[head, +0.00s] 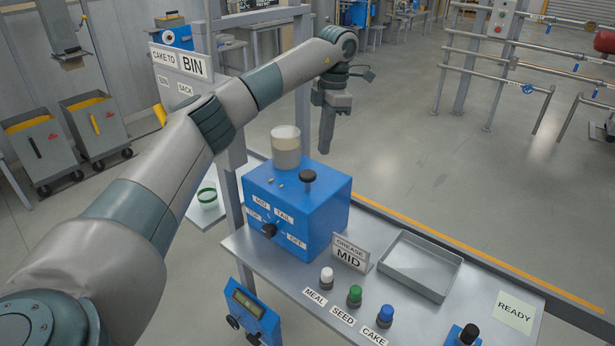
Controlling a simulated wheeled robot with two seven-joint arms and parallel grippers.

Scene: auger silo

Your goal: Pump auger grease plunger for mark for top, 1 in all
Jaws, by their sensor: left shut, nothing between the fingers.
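The blue grease box (312,222) stands on the grey bench. A black-knobbed plunger (308,177) rises from its top, beside a clear cylinder (286,150) with pale contents. On its front is a black selector knob (269,230) among labels TOP, MID, TAIL and OFF; I cannot tell which mark it points to. A sign (350,254) in front reads GREASE MID. My left gripper (326,150) is shut and empty, pointing down, beyond and above the box, apart from the plunger. My right gripper is out of view.
White, green and blue knobs (355,296) labelled MEAL, SEED and CAKE line the bench front. An empty grey tray (420,266) and a READY card (515,312) lie to the right.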

